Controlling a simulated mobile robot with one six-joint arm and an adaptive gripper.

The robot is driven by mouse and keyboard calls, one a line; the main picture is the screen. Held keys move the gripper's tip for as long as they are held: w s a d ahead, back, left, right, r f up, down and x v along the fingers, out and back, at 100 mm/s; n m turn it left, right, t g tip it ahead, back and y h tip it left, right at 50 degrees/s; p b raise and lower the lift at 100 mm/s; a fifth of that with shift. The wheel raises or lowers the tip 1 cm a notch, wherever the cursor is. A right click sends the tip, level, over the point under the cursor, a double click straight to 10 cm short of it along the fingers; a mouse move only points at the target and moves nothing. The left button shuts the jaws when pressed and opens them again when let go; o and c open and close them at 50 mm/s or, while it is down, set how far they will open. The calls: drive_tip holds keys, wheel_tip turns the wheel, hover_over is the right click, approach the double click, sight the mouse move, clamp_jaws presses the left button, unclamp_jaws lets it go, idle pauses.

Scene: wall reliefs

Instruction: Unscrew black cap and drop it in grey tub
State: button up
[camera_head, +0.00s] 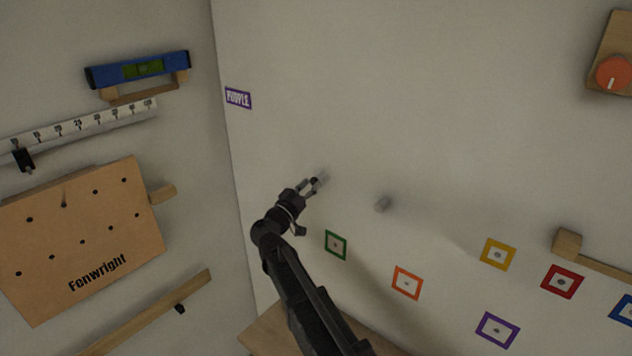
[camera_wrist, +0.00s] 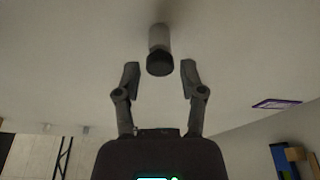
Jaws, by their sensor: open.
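The black cap (camera_wrist: 160,64) sits on the end of a short grey post (camera_wrist: 158,38) that sticks out of the wall. My gripper (camera_wrist: 160,78) is open, with one finger on each side and a gap to the cap on both sides. The fingertips reach about level with the cap. In the head view my gripper (camera_head: 311,185) is at the wall, with the pale post (camera_head: 323,177) just beyond it; the cap is small and dark there. I see no grey tub in either view.
Coloured square frames, such as a green one (camera_head: 336,245), mark the wall below. A purple label (camera_head: 238,98) is near the corner. A pegboard (camera_head: 85,240) hangs on the left wall.

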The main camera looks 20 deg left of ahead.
drive_tip(key=shift+m+h, duration=0.7)
drive_tip(key=shift+m, duration=1.4)
drive_tip(key=shift+m+g, duration=0.3)
drive_tip(key=shift+m, duration=0.1)
drive_tip(key=shift+a+m+h, duration=0.1)
drive_tip(key=shift+m+h, duration=0.2)
drive_tip(key=shift+m, duration=0.1)
drive_tip(key=shift+m+g+h, duration=0.5)
drive_tip(key=shift+m+h, duration=0.1)
drive_tip(key=shift+m, duration=1.9)
clamp_jaws()
